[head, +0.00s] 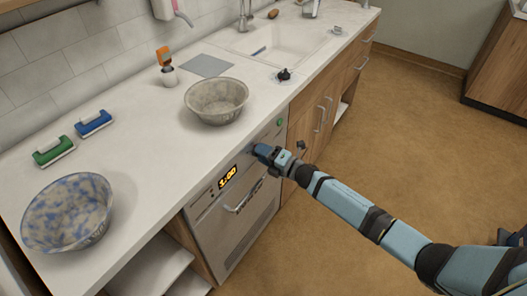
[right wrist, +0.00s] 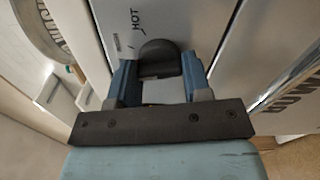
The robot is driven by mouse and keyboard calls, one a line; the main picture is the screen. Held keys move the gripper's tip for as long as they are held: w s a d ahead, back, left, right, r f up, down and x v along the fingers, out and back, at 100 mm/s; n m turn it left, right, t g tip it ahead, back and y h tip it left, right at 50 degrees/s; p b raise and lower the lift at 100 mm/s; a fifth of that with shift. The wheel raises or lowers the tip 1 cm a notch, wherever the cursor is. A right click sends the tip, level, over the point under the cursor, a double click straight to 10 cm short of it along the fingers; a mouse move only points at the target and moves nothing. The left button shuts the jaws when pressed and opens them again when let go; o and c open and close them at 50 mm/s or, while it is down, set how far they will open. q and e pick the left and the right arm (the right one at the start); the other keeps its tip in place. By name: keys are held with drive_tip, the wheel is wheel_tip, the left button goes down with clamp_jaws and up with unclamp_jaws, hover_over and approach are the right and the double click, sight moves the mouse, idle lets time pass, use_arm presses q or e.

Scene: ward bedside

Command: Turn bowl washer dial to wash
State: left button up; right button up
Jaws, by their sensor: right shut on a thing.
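The bowl washer (head: 250,222) is the grey front built in under the counter, with a lit display (head: 228,177) that reads 1:00. My right gripper (head: 262,151) is at the upper part of its panel, between the display and a green button (head: 280,122). In the right wrist view, the dark round dial (right wrist: 160,48) sits between the two blue fingers of the right gripper (right wrist: 160,72), which is shut on it. The word HOT is printed beside the dial; another small label there is too small to read. In the head view the gripper hides the dial. My left gripper is out of view.
A grey bowl (head: 216,101) stands on the counter (head: 140,140) above the washer. A blue-mottled bowl (head: 68,212), a green brush (head: 53,150) and a blue brush (head: 94,123) are at the left. The washer's door handle (head: 243,196) sticks out below the panel. The floor (head: 400,120) at right is clear.

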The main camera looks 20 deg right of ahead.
drive_tip(key=shift+m+p, duration=1.05)
drive_tip(key=shift+m, duration=2.05)
drive_tip(key=o, duration=0.9)
drive_tip(key=v, duration=1.3)
drive_tip(key=shift+s+d, duration=0.25)
drive_tip(key=shift+s, duration=0.05)
